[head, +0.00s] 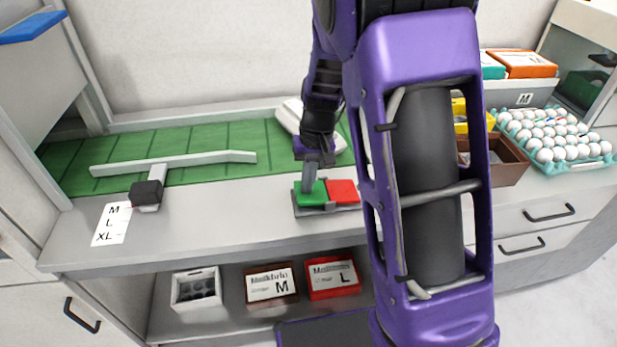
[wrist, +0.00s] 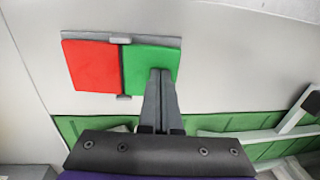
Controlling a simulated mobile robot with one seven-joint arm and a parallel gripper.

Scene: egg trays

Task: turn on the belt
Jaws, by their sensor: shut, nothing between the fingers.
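A switch box on the counter has a green button (head: 311,194) on its left and a red button (head: 343,192) on its right. In the wrist view the green button (wrist: 150,66) is at the right and the red button (wrist: 92,66) at the left. My gripper (head: 309,190) is shut and empty, pointing down at the green button. In the wrist view the fingertips (wrist: 161,72) overlap the green button's edge; I cannot tell whether they press it. The green belt (head: 200,148) runs along the back of the counter.
A white guide bar (head: 172,160) with a black knob (head: 147,192) lies over the belt, beside a size label (head: 112,223) marked M, L, XL. An egg tray (head: 592,160) and a brown box (head: 508,165) stand at right. Boxes sit on the shelf below.

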